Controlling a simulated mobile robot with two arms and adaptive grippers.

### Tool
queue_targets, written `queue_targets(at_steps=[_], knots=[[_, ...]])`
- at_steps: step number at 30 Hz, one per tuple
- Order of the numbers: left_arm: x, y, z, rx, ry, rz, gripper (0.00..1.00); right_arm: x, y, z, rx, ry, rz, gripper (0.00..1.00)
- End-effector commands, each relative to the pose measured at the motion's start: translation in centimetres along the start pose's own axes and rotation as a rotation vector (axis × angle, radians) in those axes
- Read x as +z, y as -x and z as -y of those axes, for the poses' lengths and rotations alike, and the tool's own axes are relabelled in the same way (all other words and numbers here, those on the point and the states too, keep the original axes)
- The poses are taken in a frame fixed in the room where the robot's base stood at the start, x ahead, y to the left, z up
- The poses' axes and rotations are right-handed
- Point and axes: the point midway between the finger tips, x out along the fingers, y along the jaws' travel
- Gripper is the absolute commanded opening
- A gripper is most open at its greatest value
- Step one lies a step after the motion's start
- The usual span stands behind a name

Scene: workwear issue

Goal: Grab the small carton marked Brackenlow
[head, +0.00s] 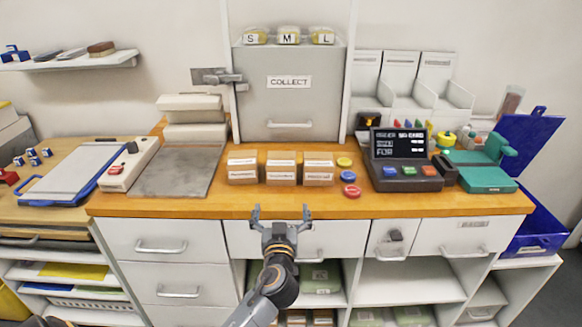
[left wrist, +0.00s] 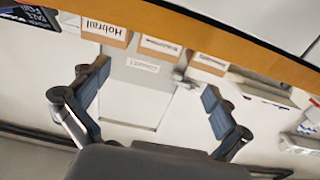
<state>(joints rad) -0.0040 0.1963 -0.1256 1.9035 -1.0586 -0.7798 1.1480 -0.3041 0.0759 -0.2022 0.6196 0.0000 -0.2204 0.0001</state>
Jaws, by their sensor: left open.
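Three small brown cartons with white labels stand in a row on the wooden counter: a left one (head: 243,167), a middle one (head: 281,168) and a right one (head: 319,169). Their labels are too small to read surely in the head view. In the left wrist view, upside down, the head view's right carton (left wrist: 106,30) reads something like "Hobnail". The middle carton's label (left wrist: 160,47) and the other carton's label (left wrist: 208,64) are blurred. My left gripper (head: 281,212) is open and empty at the counter's front edge, in line with the middle carton. It also shows in the left wrist view (left wrist: 155,82).
A grey COLLECT cabinet (head: 290,95) stands behind the cartons. Yellow, blue and red buttons (head: 350,177) and a dark keypad terminal (head: 405,165) are to their right. A grey plate (head: 177,172) lies left. The counter's front edge (head: 200,208) is clear.

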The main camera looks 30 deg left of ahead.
Motion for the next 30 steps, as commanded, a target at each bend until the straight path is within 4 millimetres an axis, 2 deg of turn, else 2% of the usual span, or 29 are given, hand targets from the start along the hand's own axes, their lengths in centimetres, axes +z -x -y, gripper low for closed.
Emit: queue_targets(at_steps=[3,9,17,22,27,30], knots=[[-0.4,-2.6,0.0,0.0,-0.005,-0.001,1.0,-0.3,0.8,-0.6,0.007,0.0,-0.003,0.4],[-0.1,-6.1,0.0,0.002,-0.004,0.001,1.0,-0.5,1.3,-1.2,0.014,0.0,-0.006,0.4],[-0.4,-8.0,0.1,0.001,-0.005,0.003,1.0,-0.6,2.0,-1.0,0.012,-0.001,-0.006,0.4],[-1.2,-10.7,0.6,0.001,-0.007,0.002,1.0,-0.8,3.5,-0.6,0.007,-0.001,-0.006,0.4],[-0.7,-12.3,0.4,0.001,-0.004,0.004,1.0,-0.8,3.4,0.0,-0.001,-0.002,-0.006,0.4],[-0.6,-12.5,0.4,0.002,-0.003,0.005,1.0,-0.8,3.4,0.2,-0.003,-0.002,-0.007,0.4]])
